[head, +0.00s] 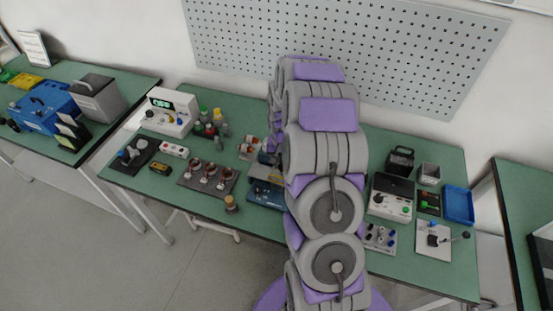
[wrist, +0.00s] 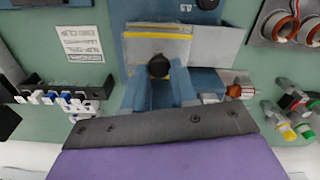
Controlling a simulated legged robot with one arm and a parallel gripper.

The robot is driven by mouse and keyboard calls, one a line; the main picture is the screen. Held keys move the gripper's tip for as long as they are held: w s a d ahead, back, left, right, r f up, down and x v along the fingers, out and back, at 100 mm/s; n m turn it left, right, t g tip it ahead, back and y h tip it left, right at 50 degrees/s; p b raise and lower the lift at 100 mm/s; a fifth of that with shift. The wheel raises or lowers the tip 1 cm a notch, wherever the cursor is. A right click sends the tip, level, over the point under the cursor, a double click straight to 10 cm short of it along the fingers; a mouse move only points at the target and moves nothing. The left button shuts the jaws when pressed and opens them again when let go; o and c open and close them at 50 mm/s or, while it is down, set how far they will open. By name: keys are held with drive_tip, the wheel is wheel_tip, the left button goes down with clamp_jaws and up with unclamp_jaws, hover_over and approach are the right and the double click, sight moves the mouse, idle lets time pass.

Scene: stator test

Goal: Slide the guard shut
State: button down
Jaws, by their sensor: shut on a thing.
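The guard (wrist: 150,48) is a greyish panel with a yellow strip along one edge, on a blue fixture (wrist: 225,45) in the wrist view. A dark round knob (wrist: 158,66) stands at the guard's near edge. My gripper (wrist: 160,76) has its two blue fingers on either side of the knob, shut on it. In the head view the blue fixture (head: 262,196) is partly hidden behind my arm, and my gripper is hidden there. I cannot tell how far along its travel the guard is.
A plate with copper-wound parts (head: 208,178) is left of the fixture in the head view. Colour-capped bottles (head: 217,120) stand behind. A switch panel (head: 380,238) and a grey control box (head: 391,198) are to the right. A pegboard wall (head: 400,50) closes the back.

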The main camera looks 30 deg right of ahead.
sight(282, 166)
drive_tip(key=shift+s+a+f, duration=0.1)
drive_tip(key=shift+s+a, duration=0.05)
drive_tip(key=shift+s, duration=0.15)
drive_tip(key=c, duration=1.4)
unclamp_jaws()
drive_tip(key=o, duration=0.4)
drive_tip(key=shift+s, duration=0.25)
drive_tip(key=shift+c, duration=0.2)
drive_tip(key=shift+o, duration=0.7)
drive_tip(key=shift+w, duration=0.25)
wheel_tip(282, 166, up, 18)
drive_tip(key=p, duration=0.1)
drive_tip(key=shift+f+p, duration=0.25)
drive_tip(key=shift+p, duration=0.05)
drive_tip(key=shift+w, duration=0.1)
